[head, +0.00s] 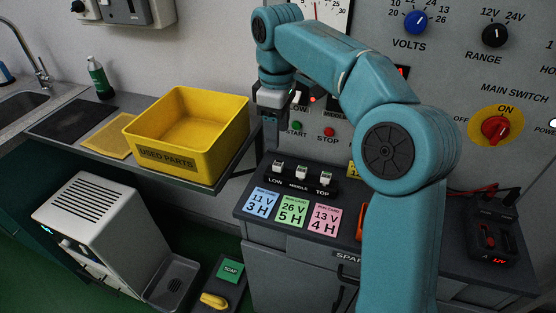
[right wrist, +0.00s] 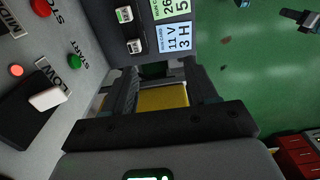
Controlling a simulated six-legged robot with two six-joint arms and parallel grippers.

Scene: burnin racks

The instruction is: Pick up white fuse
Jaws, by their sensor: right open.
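Several small white-topped fuses (head: 301,172) stand upright in a black holder (head: 312,185) marked LOW, MIDDLE and TOP. I cannot tell which of them is the white fuse. Two similar fuses show in the right wrist view (right wrist: 134,46) beside the blue card. My right gripper (head: 270,128) points down above and slightly left of the holder, apart from it. In the right wrist view its two fingers (right wrist: 160,88) are spread with nothing held between them. My left gripper is not in view.
A yellow USED PARTS bin (head: 168,160) stands on the shelf left of the holder. Blue, green and pink cards (head: 292,211) lie before the holder. The grey panel with START and STOP buttons (head: 329,132) rises behind. A red-lit tester (head: 492,240) sits at right.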

